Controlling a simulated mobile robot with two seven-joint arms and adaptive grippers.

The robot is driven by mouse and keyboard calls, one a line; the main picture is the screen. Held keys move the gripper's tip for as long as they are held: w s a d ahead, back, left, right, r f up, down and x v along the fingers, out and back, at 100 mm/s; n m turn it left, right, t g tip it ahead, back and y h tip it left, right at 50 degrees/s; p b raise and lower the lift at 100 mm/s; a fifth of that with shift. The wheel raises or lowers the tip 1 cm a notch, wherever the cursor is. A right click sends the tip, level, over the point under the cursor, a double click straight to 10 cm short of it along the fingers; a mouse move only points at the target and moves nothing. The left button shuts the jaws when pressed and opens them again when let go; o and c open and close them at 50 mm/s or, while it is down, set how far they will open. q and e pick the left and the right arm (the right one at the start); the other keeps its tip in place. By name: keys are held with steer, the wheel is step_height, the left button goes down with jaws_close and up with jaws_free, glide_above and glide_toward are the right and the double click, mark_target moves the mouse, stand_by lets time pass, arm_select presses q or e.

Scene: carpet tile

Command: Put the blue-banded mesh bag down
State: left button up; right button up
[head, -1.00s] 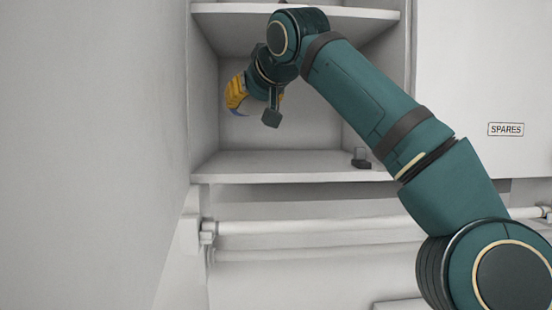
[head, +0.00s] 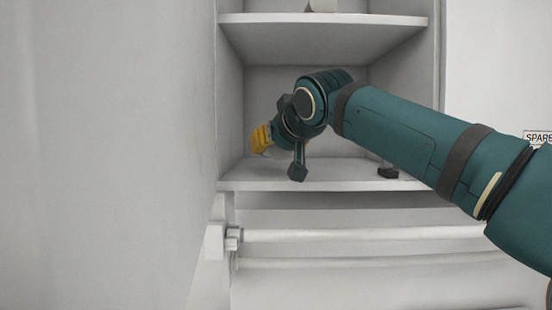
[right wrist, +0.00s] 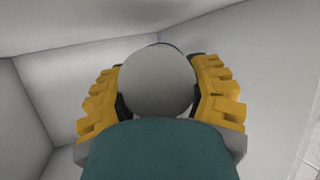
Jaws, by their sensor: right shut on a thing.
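My right gripper (head: 261,139), with yellow fingers, is inside the open shelf compartment, near its left wall and low above the shelf board (head: 340,178). In the right wrist view its fingers are shut on both sides of a rounded pale grey thing (right wrist: 157,82) with a thin blue edge at the top, which I take for the blue-banded mesh bag. In the head view the bag is mostly hidden by the gripper and wrist. I cannot tell whether it touches the board. My left gripper is not in view.
A small dark object (head: 388,172) stands on the same board to the right, below my forearm. An upper shelf (head: 330,19) closes the compartment above. A white rail (head: 370,235) runs below. A panel labelled SPARES (head: 490,70) is at the right. The board's middle looks clear.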

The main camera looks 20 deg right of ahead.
mark_target(276, 159)
steer(key=shift+f, duration=1.4)
steer(key=shift+f, duration=0.1)
steer(key=o, duration=1.2)
steer(key=shift+c, duration=0.2)
steer(key=b+v, duration=0.3)
steer(key=v, duration=0.9)
steer(key=shift+d, duration=0.1)
